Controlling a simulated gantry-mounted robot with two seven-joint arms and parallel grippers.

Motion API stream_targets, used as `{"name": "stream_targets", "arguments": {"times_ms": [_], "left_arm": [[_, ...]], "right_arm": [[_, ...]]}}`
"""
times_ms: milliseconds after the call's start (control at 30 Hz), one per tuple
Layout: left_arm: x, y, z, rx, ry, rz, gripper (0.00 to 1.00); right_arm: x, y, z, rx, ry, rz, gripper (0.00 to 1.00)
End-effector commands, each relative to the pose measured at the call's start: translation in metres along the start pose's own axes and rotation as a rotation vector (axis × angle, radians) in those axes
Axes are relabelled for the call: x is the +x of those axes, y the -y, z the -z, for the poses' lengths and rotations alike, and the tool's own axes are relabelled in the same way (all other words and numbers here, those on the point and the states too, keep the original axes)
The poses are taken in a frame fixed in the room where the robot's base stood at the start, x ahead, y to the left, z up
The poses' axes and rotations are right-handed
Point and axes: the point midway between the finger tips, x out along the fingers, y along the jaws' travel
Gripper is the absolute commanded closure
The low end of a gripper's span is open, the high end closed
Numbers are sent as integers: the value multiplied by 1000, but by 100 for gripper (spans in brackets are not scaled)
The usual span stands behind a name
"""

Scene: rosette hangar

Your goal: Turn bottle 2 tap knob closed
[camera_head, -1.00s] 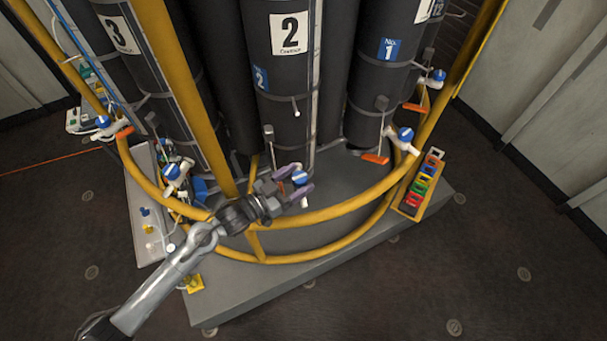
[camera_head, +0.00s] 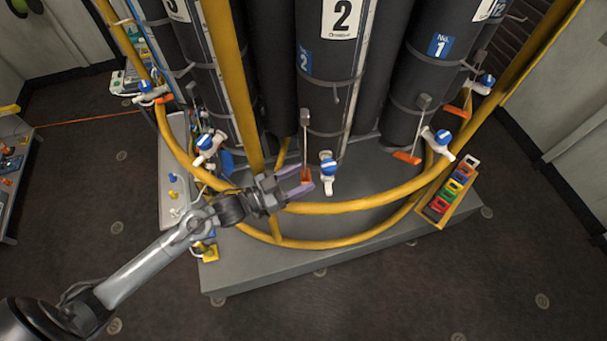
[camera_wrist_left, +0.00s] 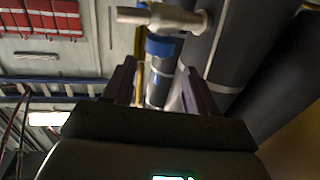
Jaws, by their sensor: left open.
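Bottle 2 (camera_head: 330,70) is the dark cylinder with the white "2" label. Its tap, with a blue knob (camera_head: 328,167) and white body (camera_head: 327,184), is at its foot. My left gripper (camera_head: 309,180) is open, with purple fingers, just left of the knob; nothing is held. In the left wrist view the blue knob (camera_wrist_left: 160,47) and white tap body (camera_wrist_left: 170,17) lie ahead of the open fingers (camera_wrist_left: 160,75), and the knob shows beyond the gap between them. My right gripper is not in view.
A curved yellow rail (camera_head: 350,206) runs in front of the bottles. An orange-ended lever (camera_head: 306,150) hangs close behind my fingers. Other blue-knobbed taps (camera_head: 441,138) stand on either side. A rack of coloured tags (camera_head: 452,190) is at the right.

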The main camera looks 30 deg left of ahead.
Motion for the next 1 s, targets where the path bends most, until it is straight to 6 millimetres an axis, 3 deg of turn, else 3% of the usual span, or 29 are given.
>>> {"name": "stream_targets", "arguments": {"times_ms": [333,600,767,1000], "left_arm": [[20,-20,5,27,-22,172,43],[13,-33,2,8,-7,346,43],[13,-32,-1,0,1,387,43],[41,-20,0,1,0,391,43]], "right_arm": [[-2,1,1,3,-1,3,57],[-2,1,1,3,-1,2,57],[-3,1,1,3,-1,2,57],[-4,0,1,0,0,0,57]]}}
